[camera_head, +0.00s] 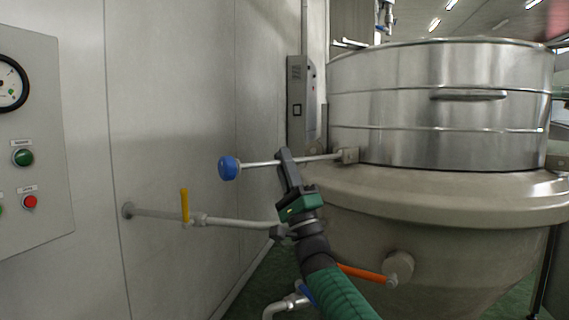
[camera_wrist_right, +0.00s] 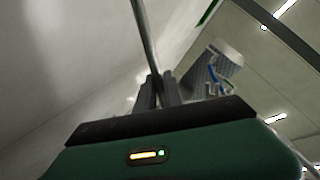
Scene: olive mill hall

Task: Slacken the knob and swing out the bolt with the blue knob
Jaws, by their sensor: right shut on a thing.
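The blue knob (camera_head: 229,168) sits at the left end of a thin metal bolt (camera_head: 257,163). The bolt sticks out to the left, nearly level, from a small bracket (camera_head: 349,155) on the rim of the steel vat (camera_head: 440,188). My right gripper (camera_head: 285,158) is shut on the bolt's rod, between knob and bracket. In the wrist view the rod (camera_wrist_right: 144,32) runs up from between the closed fingers (camera_wrist_right: 158,92); the knob does not show there. My left gripper is not in view.
A wall pipe (camera_head: 235,222) with a yellow lever (camera_head: 185,206) runs behind my right arm. An orange lever (camera_head: 362,273) sits low on the vat. A control panel (camera_head: 35,150) is at the far left. Space around the knob is clear, before the wall.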

